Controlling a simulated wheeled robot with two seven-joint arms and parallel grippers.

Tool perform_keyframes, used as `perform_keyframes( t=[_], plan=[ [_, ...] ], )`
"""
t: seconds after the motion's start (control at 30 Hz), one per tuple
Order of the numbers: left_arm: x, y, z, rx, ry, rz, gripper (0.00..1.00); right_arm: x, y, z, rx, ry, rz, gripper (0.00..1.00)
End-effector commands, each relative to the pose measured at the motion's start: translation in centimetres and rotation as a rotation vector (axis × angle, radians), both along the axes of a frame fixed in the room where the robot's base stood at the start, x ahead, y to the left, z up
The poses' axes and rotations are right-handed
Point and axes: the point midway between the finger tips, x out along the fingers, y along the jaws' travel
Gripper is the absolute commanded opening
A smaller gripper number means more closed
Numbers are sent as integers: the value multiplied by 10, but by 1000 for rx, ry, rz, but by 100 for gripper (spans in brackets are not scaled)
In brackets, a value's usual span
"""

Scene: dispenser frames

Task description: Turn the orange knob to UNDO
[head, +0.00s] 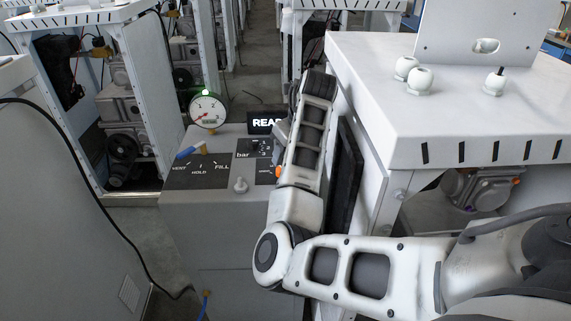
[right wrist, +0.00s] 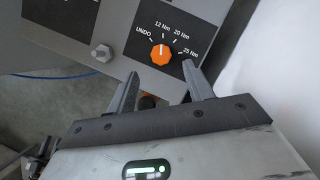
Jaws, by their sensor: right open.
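The orange knob (right wrist: 161,54) sits on a dark label plate in the right wrist view. UNDO is printed at its left, then 12 Nm, 20 Nm and 25 Nm run round to the right. Its white pointer line points up, about toward the 12 Nm mark. My right gripper (right wrist: 160,70) is open and empty, its fingertips apart on the left and right, just below the knob in the picture. I see no contact with the knob. In the head view only a sliver of the orange knob (head: 278,172) shows beside my arm. My left gripper is not in view.
A grey lever knob (right wrist: 101,53) stands left of the orange knob. The panel also has a blue-handled valve (head: 190,150), a round gauge (head: 207,110) and a display (head: 265,122). A white cabinet (head: 370,65) stands close to the right of my arm.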

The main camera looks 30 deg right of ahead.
Motion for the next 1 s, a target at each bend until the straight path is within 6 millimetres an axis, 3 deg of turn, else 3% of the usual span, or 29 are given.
perform_keyframes(
  t=[0.1, 0.3, 0.73, 0.77, 0.9, 1.0],
  plan=[
    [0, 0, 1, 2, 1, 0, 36, 8, 0, -23, 0, 5, 0, 52],
    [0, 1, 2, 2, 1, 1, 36, 20, 0, -49, -2, 3, -2, 52],
    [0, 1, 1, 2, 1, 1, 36, 24, 1, -59, -2, 0, -3, 52],
    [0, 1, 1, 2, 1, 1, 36, 24, 1, -59, -2, 0, -3, 46],
    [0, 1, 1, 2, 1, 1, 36, 24, 1, -59, -2, 0, -3, 7],
    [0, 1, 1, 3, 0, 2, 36, 24, 1, -59, -2, 0, -3, 7]
  ],
)
